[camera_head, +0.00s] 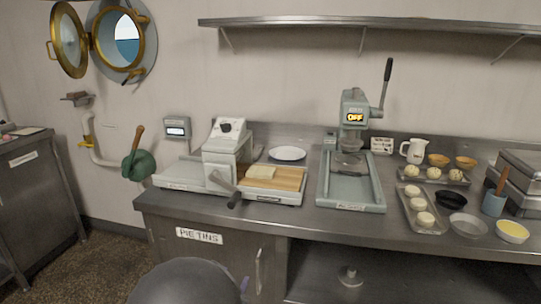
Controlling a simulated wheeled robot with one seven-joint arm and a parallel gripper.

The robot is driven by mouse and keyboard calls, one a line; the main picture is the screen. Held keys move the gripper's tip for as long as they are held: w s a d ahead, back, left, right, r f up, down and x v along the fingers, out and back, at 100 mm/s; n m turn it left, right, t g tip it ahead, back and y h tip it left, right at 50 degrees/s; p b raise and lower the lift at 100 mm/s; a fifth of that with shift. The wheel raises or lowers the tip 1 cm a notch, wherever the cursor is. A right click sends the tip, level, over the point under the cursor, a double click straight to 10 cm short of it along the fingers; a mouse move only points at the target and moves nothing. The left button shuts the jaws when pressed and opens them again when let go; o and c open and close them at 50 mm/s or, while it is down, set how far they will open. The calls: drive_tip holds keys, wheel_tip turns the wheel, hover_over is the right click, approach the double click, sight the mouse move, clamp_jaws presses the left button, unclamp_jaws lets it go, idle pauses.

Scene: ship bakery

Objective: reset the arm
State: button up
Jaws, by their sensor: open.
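My gripper is not in view. A dark grey rounded shape at the bottom of the picture looks like part of my own body, and no fingers show on it. No arm link reaches over the counter (300,216).
On the counter stand a sheeter with a board (290,180), a press (352,120) reading OFF, trays of dough balls (420,212), a white jug (413,150), bowls (512,231) and a blue pot (494,203). A shelf (380,24) runs above. Floor (100,255) is clear at left.

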drive_tip(key=d+f+n+g+y, duration=0.25)
drive_tip(key=d+g, duration=0.35)
drive_tip(key=d, duration=0.5)
drive_tip(key=s+d+n+g, duration=0.3)
drive_tip(key=s+d+g, duration=0.3)
drive_tip(key=s+d, duration=0.85)
wheel_tip(320, 180, up, 26)
drive_tip(key=p, duration=2.6)
drive_tip(key=shift+s+a+r, duration=0.25)
drive_tip(key=shift+s+a, duration=0.05)
drive_tip(key=shift+s, duration=0.1)
